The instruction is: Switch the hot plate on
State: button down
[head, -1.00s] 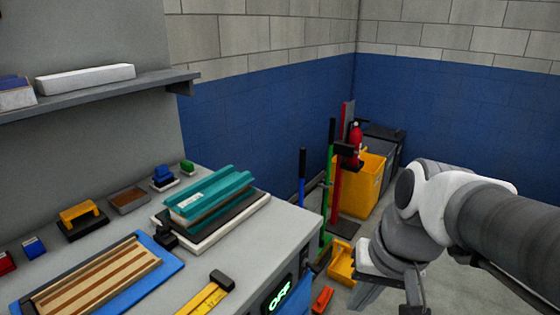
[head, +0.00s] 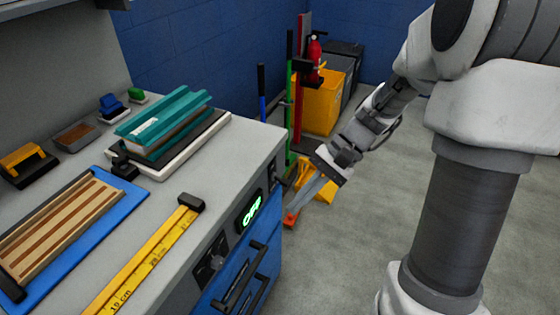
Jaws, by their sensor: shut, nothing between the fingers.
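A dark control panel sits in the front face of the bench. Its green lit display (head: 251,212) reads OFF, and a dark knob (head: 211,264) is on the panel left of it. A pale slab with a dark top (head: 205,140) lies on the bench under a teal channel-shaped piece (head: 165,112); I cannot tell if this slab is the hot plate. My gripper (head: 301,206) is to the right of the bench front, pointing down and left, apart from the display and knob. Its fingers are together with nothing between them.
A yellow ruler (head: 150,258) lies along the bench top, near a blue tray (head: 128,210) holding a striped wooden panel. Blue drawers with black handles (head: 250,280) are below the controls. Yellow and grey bins (head: 318,100) stand behind. The floor at right is clear.

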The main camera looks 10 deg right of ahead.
aim_at(281, 180)
jog(key=w+d+f+m+t+y+b, duration=0.1)
jog(key=w+d+f+m+t+y, duration=0.2)
jog(key=f+m+t, duration=0.2)
jog(key=w+d+f+m+t+y+b, duration=0.1)
jog(key=w+d+f+m+t+y, duration=0.2)
jog(key=f, duration=0.7)
jog(key=w+d+f+m+t+y+b, duration=0.1)
jog(key=w+d+f+m+t+y, duration=0.2)
jog(key=f+m+t, duration=0.5)
jog(key=shift+w+m+y+b, duration=0.35)
jog(key=shift+w+m+y, duration=0.35)
jog(key=shift+a, duration=0.1)
jog(key=b+x, duration=0.1)
jog(key=x, duration=0.9)
jog(key=shift+s+d+r+b, duration=0.1)
jog(key=shift+d+r+b, duration=0.1)
jog(key=shift+r, duration=0.85)
jog(key=shift+s+d+r+b, duration=0.1)
jog(key=shift+d+r+b, duration=0.15)
jog(key=shift+r, duration=0.75)
